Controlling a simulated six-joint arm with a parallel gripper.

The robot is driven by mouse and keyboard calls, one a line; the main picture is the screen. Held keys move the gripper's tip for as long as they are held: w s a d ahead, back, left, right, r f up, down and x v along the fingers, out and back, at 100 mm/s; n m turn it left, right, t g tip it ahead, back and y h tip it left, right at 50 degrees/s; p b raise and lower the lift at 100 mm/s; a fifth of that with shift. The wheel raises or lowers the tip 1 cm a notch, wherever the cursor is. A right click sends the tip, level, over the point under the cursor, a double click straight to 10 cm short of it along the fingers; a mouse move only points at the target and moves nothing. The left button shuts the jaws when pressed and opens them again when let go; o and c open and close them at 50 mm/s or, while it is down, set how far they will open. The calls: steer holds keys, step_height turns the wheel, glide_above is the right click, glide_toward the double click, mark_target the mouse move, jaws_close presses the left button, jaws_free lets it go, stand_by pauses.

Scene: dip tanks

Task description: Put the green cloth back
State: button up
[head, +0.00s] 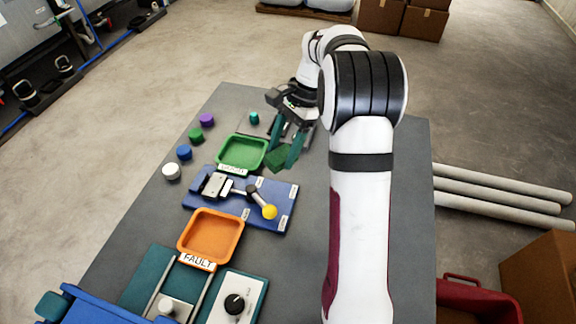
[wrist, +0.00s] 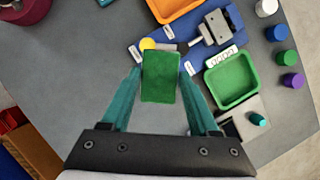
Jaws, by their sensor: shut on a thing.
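The green cloth (head: 283,157) looks like a folded, box-like green piece. My gripper (wrist: 161,76) is shut on it, with a teal finger along each side, and the cloth (wrist: 160,88) shows clearly between them in the wrist view. In the head view my gripper is over the table, just right of the green tray (head: 222,165). The tray also shows in the wrist view, right of the cloth (wrist: 208,88), and looks empty. The cloth's height above the table is hard to tell.
A blue board (head: 285,190) with a clamp and yellow-knobbed lever (head: 269,212) lies in front of the green tray. An orange FAULT tray (head: 183,244) is nearer. Purple, green, blue and white knobs (head: 195,134) line the left. A small teal peg (head: 254,117) stands behind the green tray.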

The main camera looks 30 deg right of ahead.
steer(key=d+f+m+t+h, duration=0.1)
steer(key=d+f+m+t, duration=0.2)
steer(key=d+m, duration=0.45)
steer(key=d+f+m+t+h, duration=0.2)
steer(key=d+f+m, duration=0.2)
steer(key=d+m, duration=0.35)
steer(key=w+a+f, duration=0.2)
steer(key=w, duration=0.1)
steer(key=w+a+f, duration=0.2)
steer(key=w+a, duration=0.1)
steer(key=w+a+f, duration=0.2)
steer(key=w, duration=0.1)
steer(key=shift+w+a+f, duration=0.15)
steer(key=shift+a+f, duration=0.1)
steer(key=shift+f, duration=1.9)
steer(key=shift+f, duration=0.1)
steer(key=o, duration=1.3)
